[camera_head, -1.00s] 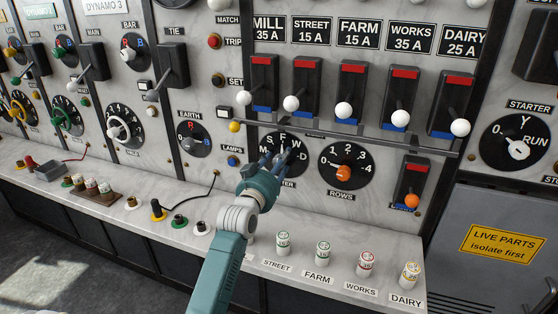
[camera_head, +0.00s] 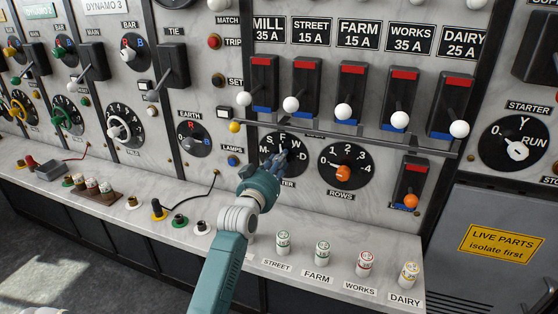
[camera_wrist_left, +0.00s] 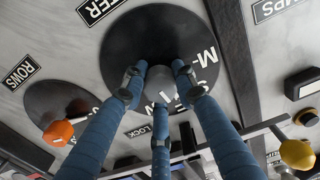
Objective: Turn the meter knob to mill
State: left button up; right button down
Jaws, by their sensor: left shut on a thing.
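The meter dial (camera_head: 298,167) is a round black plate low on the marble panel, marked M, S, F, W and D. It also shows upside down in the left wrist view (camera_wrist_left: 118,55). Its dark grey knob (camera_wrist_left: 158,84) sits at the middle of the dial. My left gripper (camera_head: 281,158) reaches up to the dial from below. Its three blue fingers close around the knob in the left wrist view (camera_wrist_left: 158,88). The fingers cover much of the knob, and I cannot tell which mark it points at. My right gripper is not in view.
The ROWS dial (camera_head: 330,158) with an orange knob is just right of the meter dial. A metal bar (camera_head: 350,136) and several switches with white ball handles are above. Fuse holders (camera_head: 323,252) and terminals stand on the ledge below.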

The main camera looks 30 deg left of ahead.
pick_arm(q)
jog(key=n+p, duration=0.2)
jog(key=n, duration=0.1)
jog(key=shift+r+n, duration=0.25)
jog(key=shift+n, duration=0.05)
jog(key=n+p, duration=0.1)
jog(key=n, duration=0.2)
jog(key=shift+a+n+p, duration=0.1)
jog(key=shift+n+p, duration=0.2)
jog(key=n+p, duration=0.1)
jog(key=n, duration=0.2)
jog(key=shift+n, duration=0.3)
jog(key=shift+f+n+p, duration=0.1)
jog(key=shift+n+p, duration=0.6)
jog(key=shift+n, duration=1.2)
jog(key=o, duration=1.2)
jog(key=shift+a+f, duration=0.1)
jog(key=shift+c, duration=0.2)
